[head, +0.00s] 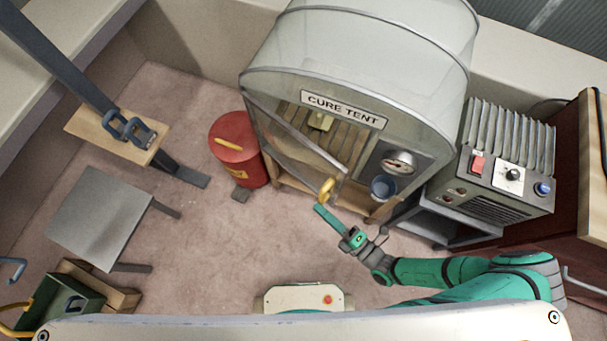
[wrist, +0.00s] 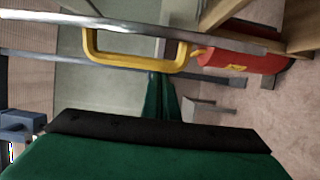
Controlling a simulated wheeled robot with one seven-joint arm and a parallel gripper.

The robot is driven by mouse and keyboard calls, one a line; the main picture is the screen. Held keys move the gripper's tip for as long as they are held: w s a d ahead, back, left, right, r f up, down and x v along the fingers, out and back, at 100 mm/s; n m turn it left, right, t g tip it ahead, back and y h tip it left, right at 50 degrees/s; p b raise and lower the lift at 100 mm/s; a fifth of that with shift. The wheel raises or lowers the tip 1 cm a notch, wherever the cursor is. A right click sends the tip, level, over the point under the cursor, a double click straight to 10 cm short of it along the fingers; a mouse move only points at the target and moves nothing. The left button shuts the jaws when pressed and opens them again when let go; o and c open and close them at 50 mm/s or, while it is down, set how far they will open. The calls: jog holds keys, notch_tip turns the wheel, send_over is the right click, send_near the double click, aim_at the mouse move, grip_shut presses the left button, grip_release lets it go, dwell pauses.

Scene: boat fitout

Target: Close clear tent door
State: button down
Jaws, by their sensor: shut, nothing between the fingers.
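The cure tent (head: 360,80) is a clear, arched enclosure labelled "CURE TENT". Its clear door (head: 290,140) has a grey metal frame and stands ajar, swung out from the front at its right side. A yellow handle (head: 326,189) sits at the door's lower right corner; it also shows large in the wrist view (wrist: 136,62). My gripper (head: 320,210) is shut and empty, its fingertips just below the handle in the head view. In the wrist view the green fingers point at the handle's lower bar; I cannot tell whether they touch it.
A red bin (head: 238,150) stands left of the tent. A grey heater-like unit (head: 505,160) on a dark cart is at right. A grey table (head: 97,217) is at left; the floor between is clear.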

jog(key=w+d, duration=0.6)
jog(key=shift+w+d, duration=0.3)
jog(key=shift+d, duration=0.05)
jog(key=v, duration=1.1)
